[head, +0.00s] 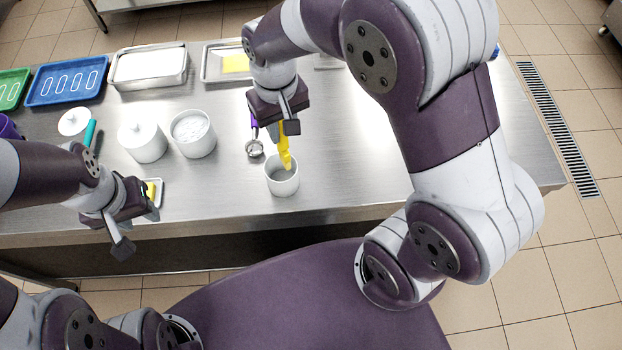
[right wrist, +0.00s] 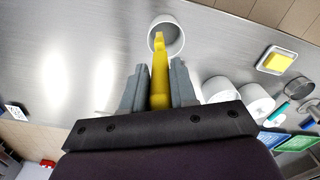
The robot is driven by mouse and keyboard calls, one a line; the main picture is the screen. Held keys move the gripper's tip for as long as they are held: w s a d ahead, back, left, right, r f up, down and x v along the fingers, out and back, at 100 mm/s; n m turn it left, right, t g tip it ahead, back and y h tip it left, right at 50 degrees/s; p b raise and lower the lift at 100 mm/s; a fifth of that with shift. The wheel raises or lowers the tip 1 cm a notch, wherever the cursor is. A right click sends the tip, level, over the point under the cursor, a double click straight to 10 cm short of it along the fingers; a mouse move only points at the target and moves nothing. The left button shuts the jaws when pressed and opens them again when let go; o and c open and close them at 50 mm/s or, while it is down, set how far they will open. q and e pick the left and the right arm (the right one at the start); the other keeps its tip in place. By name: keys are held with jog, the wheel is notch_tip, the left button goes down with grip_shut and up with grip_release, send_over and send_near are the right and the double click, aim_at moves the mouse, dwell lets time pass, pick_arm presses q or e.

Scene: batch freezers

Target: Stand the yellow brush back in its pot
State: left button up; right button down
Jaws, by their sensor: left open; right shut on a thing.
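The yellow brush (head: 284,147) hangs from my right gripper (head: 287,122), which is shut on it. Its lower end is at the mouth of the white pot (head: 283,184), overlapping the rim in the head view. In the right wrist view, the brush (right wrist: 160,78) runs between the two fingers of my right gripper (right wrist: 159,84), and its far end overlaps the opening of the pot (right wrist: 177,38). I cannot tell how far the end is inside. My left gripper (head: 134,222) is open and empty over the table's front edge.
A metal scoop with a purple handle (head: 254,146) lies just behind the pot. White tubs (head: 194,135) stand to its left. A small dish with a yellow sponge (head: 151,190) is near my left gripper. Trays (head: 148,65) line the back. The steel table (head: 350,170) is clear right of the pot.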

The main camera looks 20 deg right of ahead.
jog(key=shift+d+f, duration=0.1)
jog(key=shift+f, duration=0.05)
jog(key=p, duration=0.1)
send_over(280, 155)
jog(key=a, duration=0.1)
notch_tip(280, 155, down, 5)
jog(key=shift+m, duration=0.4)
jog(key=f, duration=0.3)
jog(key=d+f+p, duration=0.1)
jog(key=shift+s+d+f, duration=0.1)
jog(key=shift+s+f, duration=0.2)
jog(key=shift+s, duration=0.1)
jog(key=shift+w+a+f, duration=0.15)
jog(key=shift+a, duration=0.25)
jog(key=c, duration=1.1)
grip_release()
pick_arm(q)
jog(key=shift+w+a+r, duration=0.2)
jog(key=shift+a+r, duration=0.35)
jog(key=shift+r, duration=0.2)
pick_arm(e)
jog(key=shift+o, duration=1.1)
jog(key=shift+d, duration=0.2)
